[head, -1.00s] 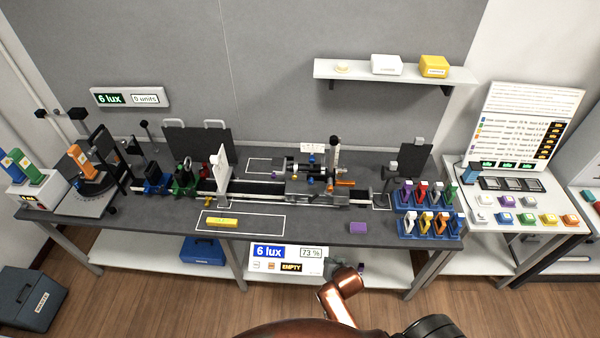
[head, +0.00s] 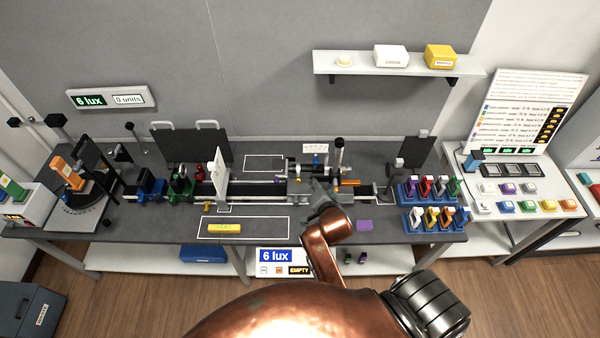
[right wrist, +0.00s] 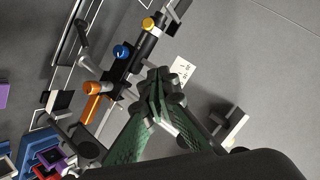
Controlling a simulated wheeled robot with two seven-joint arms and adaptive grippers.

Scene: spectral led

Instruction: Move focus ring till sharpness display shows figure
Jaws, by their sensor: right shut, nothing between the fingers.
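An optical tube assembly (head: 297,170) sits on the rail of the dark bench, with a blue knob (head: 317,160) and an orange cylinder (head: 350,182). In the right wrist view the black and silver tube (right wrist: 140,52) carries a blue knob (right wrist: 121,51) and a yellow knob (right wrist: 148,23). I cannot tell which part is the focus ring. My right gripper (head: 318,186) is shut and empty in front of the assembly; its fingertips (right wrist: 160,82) appear beside the tube. The lower display (head: 275,256) reads 6 lux and EMPTY; my arm hides its percent field. My left gripper is out of view.
A post (head: 339,155) rises just right of the assembly. A white screen (head: 218,172) stands left on the rail (head: 255,188). Blue racks (head: 420,226) of coloured holders stand at right. A yellow block (head: 224,228) lies in an outlined area, a purple block (head: 364,225) nearer my arm.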

